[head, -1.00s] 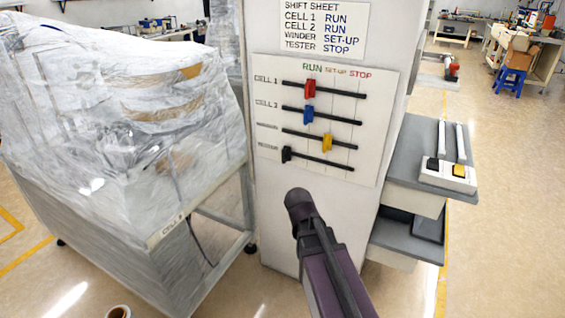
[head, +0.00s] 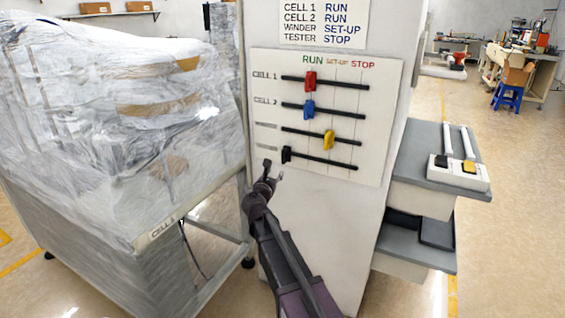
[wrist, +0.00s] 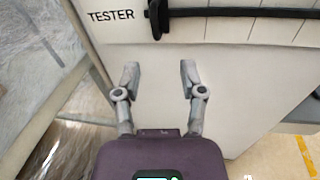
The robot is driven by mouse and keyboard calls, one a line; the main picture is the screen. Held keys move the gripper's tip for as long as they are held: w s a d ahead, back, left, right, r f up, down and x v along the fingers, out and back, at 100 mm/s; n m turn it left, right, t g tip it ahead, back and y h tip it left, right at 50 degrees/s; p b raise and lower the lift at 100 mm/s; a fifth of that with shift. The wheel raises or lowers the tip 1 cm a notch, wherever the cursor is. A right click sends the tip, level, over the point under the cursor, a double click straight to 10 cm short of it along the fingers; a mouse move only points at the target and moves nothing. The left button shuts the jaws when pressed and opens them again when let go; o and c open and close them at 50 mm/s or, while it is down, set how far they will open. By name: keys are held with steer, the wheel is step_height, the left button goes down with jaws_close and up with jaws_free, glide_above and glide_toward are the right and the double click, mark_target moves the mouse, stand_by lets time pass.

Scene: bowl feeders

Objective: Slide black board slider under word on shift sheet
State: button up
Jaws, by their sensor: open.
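The black slider (head: 287,155) sits at the left end of the lowest track on the white board (head: 375,100). In the wrist view the black slider (wrist: 158,17) is at the top, just right of the label TESTER. The shift sheet (head: 320,22) above the board reads TESTER STOP. The board's column words are RUN, SET-UP and STOP (head: 363,64), with STOP at the right. My gripper (head: 274,170) is open and empty, just below and left of the black slider. In the wrist view its spread fingers (wrist: 160,75) are below the slider, apart from it.
The red slider (head: 310,81) and blue slider (head: 308,109) stand under RUN. The yellow slider (head: 329,139) stands near SET-UP. A plastic-wrapped machine (head: 120,120) is close on the left. Grey shelves (head: 410,160) jut out on the right, one bearing a switch box (head: 458,171).

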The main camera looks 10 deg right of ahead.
mark_target(283, 155)
steer(key=shift+w+a+r+n, duration=0.1)
steer(key=shift+w+a+n, duration=0.1)
steer(key=shift+a+n, duration=0.15)
steer(key=shift+w+d, duration=0.1)
steer(key=shift+w, duration=0.05)
steer(key=x, duration=1.3)
steer(key=shift+w, duration=0.25)
jaws_close()
